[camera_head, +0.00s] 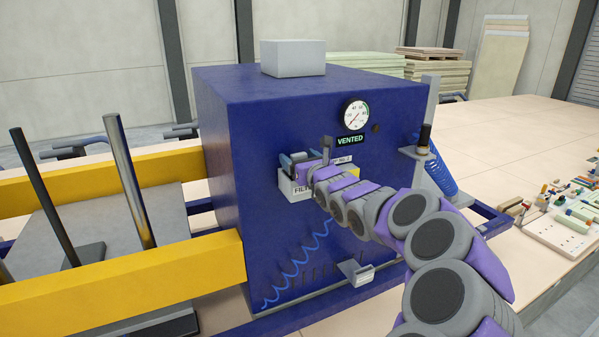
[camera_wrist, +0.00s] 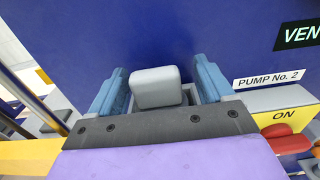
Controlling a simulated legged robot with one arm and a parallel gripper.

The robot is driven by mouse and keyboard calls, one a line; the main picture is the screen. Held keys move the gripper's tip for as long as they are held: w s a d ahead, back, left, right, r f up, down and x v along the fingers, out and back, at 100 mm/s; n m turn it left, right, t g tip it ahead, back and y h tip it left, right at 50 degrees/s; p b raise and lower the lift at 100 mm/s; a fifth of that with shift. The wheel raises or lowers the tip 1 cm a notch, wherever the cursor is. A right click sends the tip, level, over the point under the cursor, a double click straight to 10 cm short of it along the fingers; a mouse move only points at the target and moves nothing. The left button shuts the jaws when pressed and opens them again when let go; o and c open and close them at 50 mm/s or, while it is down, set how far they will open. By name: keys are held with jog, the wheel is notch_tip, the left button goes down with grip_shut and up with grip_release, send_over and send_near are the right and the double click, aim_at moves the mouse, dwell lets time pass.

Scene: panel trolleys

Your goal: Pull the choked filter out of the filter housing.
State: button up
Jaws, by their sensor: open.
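The filter housing (camera_head: 287,189) is a pale box with a partly covered label beginning "FILT", on the front of the blue pump cabinet (camera_head: 270,240). My gripper (camera_head: 298,158) is at this housing, and my arm hides much of it. In the wrist view, my gripper (camera_wrist: 163,85) is open, with one blue finger on each side of a light grey block (camera_wrist: 157,88). The block looks like the filter's grip. A narrow gap shows between it and the right finger; I cannot tell whether the left finger touches it. The filter's body is hidden.
A pressure gauge (camera_head: 356,114) sits above a lit "VENTED" sign (camera_head: 350,140). In the wrist view, a red handle (camera_wrist: 287,139) beside an "ON" plate (camera_wrist: 288,117) is close right of my gripper. Yellow beams (camera_head: 130,270) extend left; a small bracket (camera_head: 357,272) juts out below.

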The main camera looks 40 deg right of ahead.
jog(key=shift+a+r, duration=0.1)
jog(key=shift+a, duration=0.1)
jog(key=shift+c, duration=0.3)
jog(key=shift+c, duration=0.7)
jog(key=shift+d, duration=0.1)
jog(key=c, duration=1.2)
